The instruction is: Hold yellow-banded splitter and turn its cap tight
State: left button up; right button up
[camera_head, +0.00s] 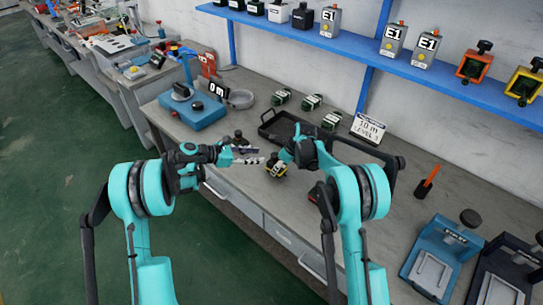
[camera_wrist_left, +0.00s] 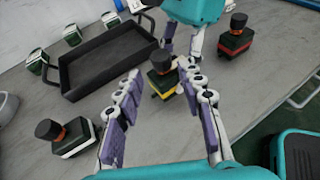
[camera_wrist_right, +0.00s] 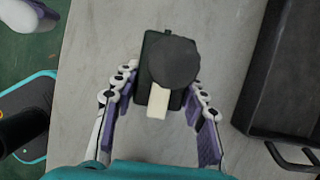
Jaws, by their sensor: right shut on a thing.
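The yellow-banded splitter (camera_head: 276,169) stands upright on the table, near its front edge. In the left wrist view, its dark green body (camera_wrist_left: 163,81) shows a yellow band, and the black cap (camera_wrist_left: 160,61) sits on top. I cannot tell how tight the cap is. My right gripper (camera_wrist_right: 160,82) is shut on the splitter's body from both sides; the round cap (camera_wrist_right: 174,62) and a pale tab (camera_wrist_right: 158,102) show between its fingers. My left gripper (camera_head: 252,155) is open and empty, its purple-padded fingers (camera_wrist_left: 162,92) spread beside the splitter.
A red-banded splitter (camera_wrist_left: 236,40) and a white-banded one (camera_wrist_left: 73,137) stand nearby on either side. A black tray (camera_wrist_left: 105,62) lies behind, with several green boxes beyond it. A blue device (camera_head: 195,110) stands at the left; fixtures (camera_head: 440,256) stand at the right.

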aim_at(272, 156)
pick_arm(q)
jog(key=x, duration=0.7)
jog(key=shift+w+d, duration=0.15)
jog(key=shift+d, duration=0.1)
grip_shut()
